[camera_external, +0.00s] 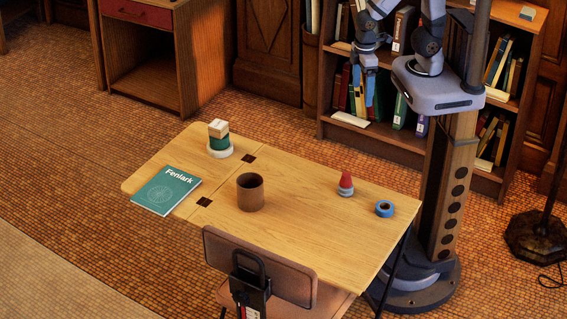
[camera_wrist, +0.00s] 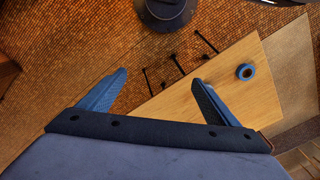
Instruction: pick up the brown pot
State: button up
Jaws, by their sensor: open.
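The brown pot (camera_external: 250,192) is an open-topped cylinder standing upright near the middle of the wooden table (camera_external: 300,235). It does not show in the wrist view. My gripper (camera_external: 364,100) hangs high beyond the far side of the table, in front of the bookshelf, well apart from the pot. In the wrist view my gripper (camera_wrist: 153,88) has its two blue fingers spread wide with nothing between them.
A red-topped item (camera_external: 346,183) and a blue tape roll (camera_external: 384,208) stand right of the pot. A green-and-white stack (camera_external: 219,140) and a teal book (camera_external: 167,190) are on the left. A chair (camera_external: 260,262) is at the front edge.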

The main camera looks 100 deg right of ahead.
notch_tip(320, 180, up, 5)
jog(key=w+d+f+n+t+h+b, duration=0.25)
jog(key=w+f+n+h+b, duration=0.2)
jog(key=w+n+b, duration=0.55)
jog(key=w+a+f+n+t+h+b, duration=0.1)
jog(key=w+a+n+t+b, duration=0.1)
jog(key=w+n+b, duration=0.4)
jog(key=w+a+f+n+t+h+b, duration=0.1)
jog(key=w+a+n+t+h+b, duration=0.1)
jog(key=w+b, duration=0.45)
jog(key=w+a+r+n+t+b, duration=0.3)
jog(key=w+a+n+t+b, duration=0.25)
jog(key=a, duration=0.35)
jog(key=w+a+r+n+t+b, duration=0.35)
jog(key=w+a+n+b, duration=0.3)
jog(key=a, duration=0.35)
jog(key=p, duration=0.1)
send_near(249, 186)
jog(key=shift+n+t+h, duration=0.25)
jog(key=shift+n+h, duration=0.05)
jog(key=shift+h, duration=0.05)
jog(key=w+a+r, duration=0.2)
jog(key=w, duration=0.1)
jog(key=shift+a, duration=0.25)
jog(key=shift+r+x, duration=0.15)
jog(key=shift+x, duration=1.7)
jog(key=shift+r+x, duration=0.1)
jog(key=shift+x, duration=1.7)
